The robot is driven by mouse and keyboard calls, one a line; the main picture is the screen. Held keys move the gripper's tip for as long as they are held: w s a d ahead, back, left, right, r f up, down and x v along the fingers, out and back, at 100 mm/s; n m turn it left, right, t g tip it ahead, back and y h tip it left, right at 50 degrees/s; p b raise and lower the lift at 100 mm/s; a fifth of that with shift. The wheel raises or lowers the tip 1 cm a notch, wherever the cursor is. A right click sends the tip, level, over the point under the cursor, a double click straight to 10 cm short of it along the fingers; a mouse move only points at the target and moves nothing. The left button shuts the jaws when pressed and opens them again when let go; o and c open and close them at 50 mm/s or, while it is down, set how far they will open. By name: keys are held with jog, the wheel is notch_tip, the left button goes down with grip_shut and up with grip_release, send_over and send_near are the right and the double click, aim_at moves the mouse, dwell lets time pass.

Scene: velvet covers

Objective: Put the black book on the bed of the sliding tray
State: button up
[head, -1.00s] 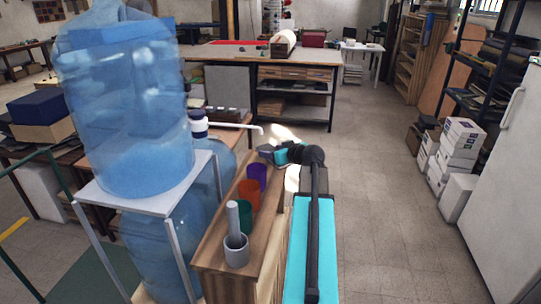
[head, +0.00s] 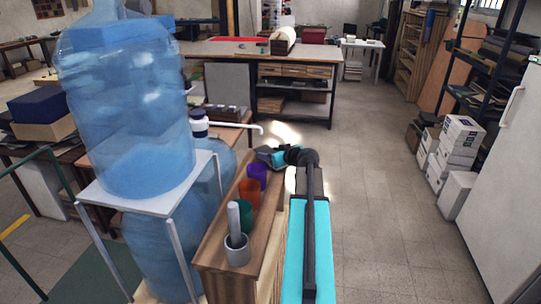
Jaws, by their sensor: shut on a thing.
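My gripper (head: 270,157) is at the far end of my arm, just beyond the far end of the wooden cabinet with the cups. It is small in the head view and partly hidden by my own wrist. It is shut on a dark, flat thing at its tip, which looks like the black book (head: 263,152); its outline is hard to make out. I cannot pick out the sliding tray or its bed for certain.
Purple (head: 257,175), orange (head: 249,192) and green cups and a grey mortar with pestle (head: 237,248) stand on the wooden cabinet (head: 211,252). Large blue water bottles (head: 130,110) stand left. A workbench (head: 225,50) is behind.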

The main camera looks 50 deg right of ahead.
jog(key=shift+f, duration=0.65)
jog(key=shift+f, duration=0.15)
jog(key=o, duration=1.1)
jog(key=shift+o, duration=0.2)
jog(key=shift+r, duration=0.25)
jog(key=shift+s+a, duration=0.1)
jog(key=shift+s, duration=0.25)
jog(key=b+v, duration=0.2)
jog(key=v, duration=0.9)
jog(key=shift+b, duration=0.4)
jog(key=shift+s+r, duration=0.1)
